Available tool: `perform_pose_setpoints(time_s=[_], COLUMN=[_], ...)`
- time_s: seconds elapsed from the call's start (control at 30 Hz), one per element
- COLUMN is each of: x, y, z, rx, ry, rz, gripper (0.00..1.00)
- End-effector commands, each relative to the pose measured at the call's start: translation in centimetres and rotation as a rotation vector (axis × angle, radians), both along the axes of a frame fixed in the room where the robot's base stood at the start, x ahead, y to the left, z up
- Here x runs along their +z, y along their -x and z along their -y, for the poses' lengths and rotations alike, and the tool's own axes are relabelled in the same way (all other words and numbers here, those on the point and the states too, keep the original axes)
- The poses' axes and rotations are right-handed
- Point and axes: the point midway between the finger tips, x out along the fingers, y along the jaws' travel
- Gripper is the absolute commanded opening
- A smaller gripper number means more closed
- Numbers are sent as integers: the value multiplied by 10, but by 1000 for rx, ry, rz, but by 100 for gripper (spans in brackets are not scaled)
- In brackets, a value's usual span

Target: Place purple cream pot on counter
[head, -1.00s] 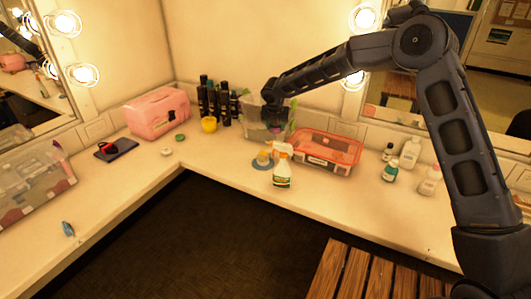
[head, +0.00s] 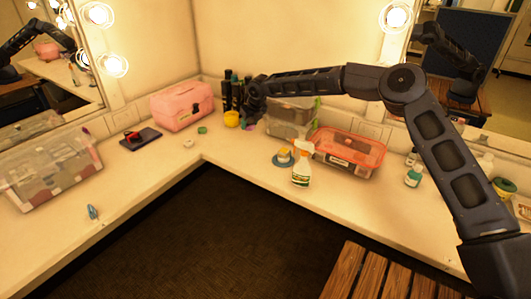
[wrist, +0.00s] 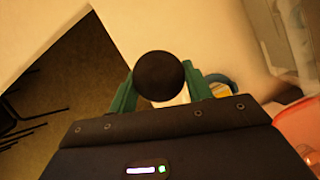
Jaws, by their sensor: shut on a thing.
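My gripper (head: 250,122) is over the back counter (head: 215,146), between the yellow cup and the clear box. It is shut on a small pot, the purple cream pot (head: 249,128), which shows as a small purple patch below the jaws in the head view. In the wrist view, my gripper's green fingers (wrist: 159,82) stand on both sides of the pot (wrist: 159,74), which looks round and very dark there. I cannot tell whether the pot touches the counter.
Several dark bottles (head: 228,90) and a yellow cup (head: 232,119) stand left of my gripper. The counter is bare in front, near a green lid (head: 202,130).

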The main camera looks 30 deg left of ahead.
Motion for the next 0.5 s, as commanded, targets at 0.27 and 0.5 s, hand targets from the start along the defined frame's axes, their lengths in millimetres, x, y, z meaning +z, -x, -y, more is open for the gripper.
perform_pose_setpoints(time_s=[0.27, 0.5], x=[-64, -112], y=[0, 0], z=[1, 1], rx=[-1, -2], ry=[3, 3], rz=[-2, -2], gripper=[26, 26])
